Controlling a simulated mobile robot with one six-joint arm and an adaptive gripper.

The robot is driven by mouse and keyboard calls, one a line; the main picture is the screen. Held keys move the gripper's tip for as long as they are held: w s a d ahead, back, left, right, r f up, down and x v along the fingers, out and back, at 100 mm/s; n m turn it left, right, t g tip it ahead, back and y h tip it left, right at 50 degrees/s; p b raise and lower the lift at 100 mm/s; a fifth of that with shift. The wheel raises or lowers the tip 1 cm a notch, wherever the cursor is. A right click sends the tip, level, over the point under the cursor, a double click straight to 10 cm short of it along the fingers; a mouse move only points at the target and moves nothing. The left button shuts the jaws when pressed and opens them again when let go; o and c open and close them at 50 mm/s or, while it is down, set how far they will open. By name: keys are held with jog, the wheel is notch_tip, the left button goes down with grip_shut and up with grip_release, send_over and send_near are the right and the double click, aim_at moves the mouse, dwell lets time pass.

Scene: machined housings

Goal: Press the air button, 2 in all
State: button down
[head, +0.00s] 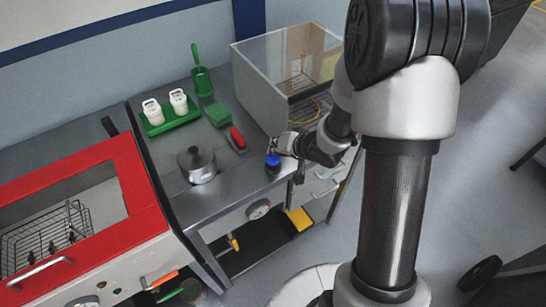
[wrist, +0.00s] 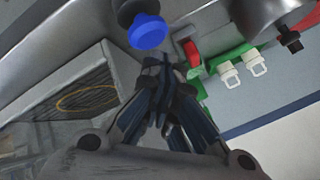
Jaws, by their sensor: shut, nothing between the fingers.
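The air button appears to be the blue-topped round button (head: 273,161) on a dark base at the front right of the steel bench. It also shows in the wrist view (wrist: 148,32), at the top, just beyond my fingertips. My gripper (head: 279,146) is beside and slightly above the blue button in the head view. In the wrist view my gripper (wrist: 165,66) has its fingers together with nothing between them. A gap shows between the fingertips and the blue cap there; whether they touch is hard to tell in the head view.
A clear-sided box (head: 262,92) stands behind my gripper. A red-framed cabinet (head: 148,190) stands at left.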

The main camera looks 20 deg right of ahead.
aim_at(276, 157)
dwell(0.3)
jog(key=shift+f, duration=0.4)
jog(key=shift+f+b, duration=0.65)
jog(key=shift+f, duration=0.15)
dwell(0.8)
jog(key=shift+r, duration=0.1)
jog(key=shift+r+p, duration=1.15)
jog(key=shift+p, duration=0.25)
notch_tip(276, 157, up, 5)
jog(key=p, duration=0.5)
